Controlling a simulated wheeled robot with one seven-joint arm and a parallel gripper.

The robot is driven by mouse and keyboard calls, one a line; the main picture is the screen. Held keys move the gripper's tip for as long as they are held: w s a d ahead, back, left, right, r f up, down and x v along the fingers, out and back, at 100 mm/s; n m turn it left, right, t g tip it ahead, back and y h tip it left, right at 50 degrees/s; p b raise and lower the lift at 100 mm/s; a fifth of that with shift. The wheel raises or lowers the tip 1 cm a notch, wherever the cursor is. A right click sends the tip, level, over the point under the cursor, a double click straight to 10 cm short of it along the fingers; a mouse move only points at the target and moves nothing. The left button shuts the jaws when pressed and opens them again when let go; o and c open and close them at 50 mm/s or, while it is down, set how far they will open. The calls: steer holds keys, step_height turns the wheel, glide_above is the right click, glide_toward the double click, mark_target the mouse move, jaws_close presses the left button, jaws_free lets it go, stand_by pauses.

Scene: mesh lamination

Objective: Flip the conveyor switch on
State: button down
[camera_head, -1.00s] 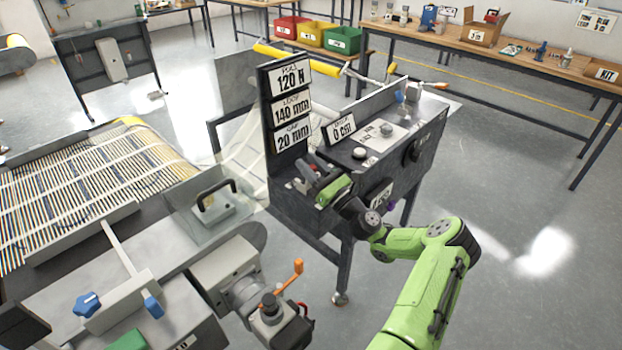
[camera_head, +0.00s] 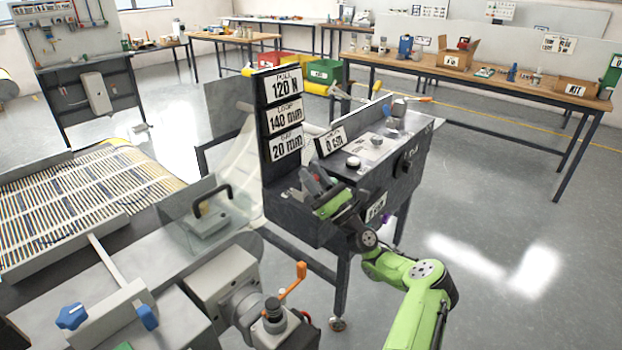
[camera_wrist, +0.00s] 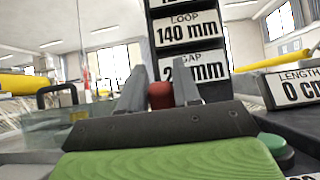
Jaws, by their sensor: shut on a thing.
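My gripper (camera_head: 312,182) is at the left end of the dark console (camera_head: 290,213), under the sign post. In the wrist view its two grey fingers (camera_wrist: 161,92) are closed around a small red knob (camera_wrist: 161,97). The knob appears to be the switch handle, but its base is hidden behind my gripper body, so its position cannot be told. My green wrist housing fills the bottom of the wrist view. The slatted conveyor belt (camera_head: 90,205) lies at the left in the head view.
The post's signs (camera_head: 285,120) stand right behind my gripper. A length display (camera_head: 336,138) and a white button (camera_head: 353,162) are to the right on the console. A clear guard with a black handle (camera_head: 212,199) and an orange-handled unit (camera_head: 292,283) are to the left.

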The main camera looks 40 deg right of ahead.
steer(key=shift+f, duration=0.1)
steer(key=c, duration=0.9)
jaws_free()
steer(key=p+v, duration=0.1)
steer(key=v, duration=1.4)
steer(key=shift+s+f, duration=0.2)
steer(key=shift+s, duration=0.1)
